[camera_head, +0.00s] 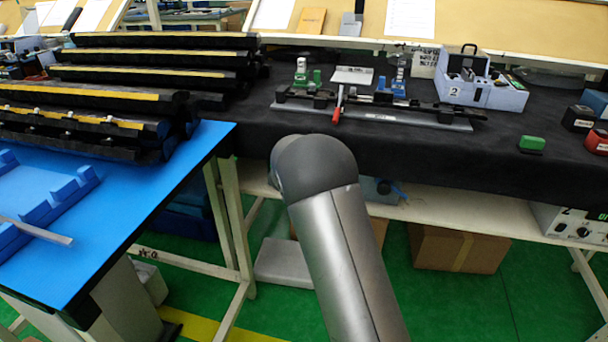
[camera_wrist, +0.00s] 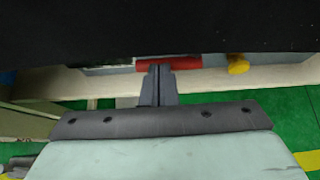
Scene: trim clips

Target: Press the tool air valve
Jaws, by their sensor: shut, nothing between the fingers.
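In the wrist view, my gripper (camera_wrist: 159,70) is shut and empty, its fingertips at a red bar (camera_wrist: 186,62) just below the black cloth edge. The fingertips overlap the bar's lower edge in the picture; I cannot tell whether they touch it. A yellow knob (camera_wrist: 238,64) sits right of the bar. The red bar looks like part of the tool air valve, but I cannot be sure. In the head view, my gripper and the red bar are hidden behind my grey arm. A blue-grey unit (camera_head: 378,191) shows partly under the table there, right of my arm.
The black-covered table (camera_head: 420,146) holds a fixture (camera_head: 372,112) with a red-handled tool, a grey caddy (camera_head: 505,95) and a green block (camera_head: 531,143). A white shelf (camera_head: 470,212) runs below it, above a cardboard box (camera_head: 458,249). A blue-topped table (camera_head: 130,200) stands at left.

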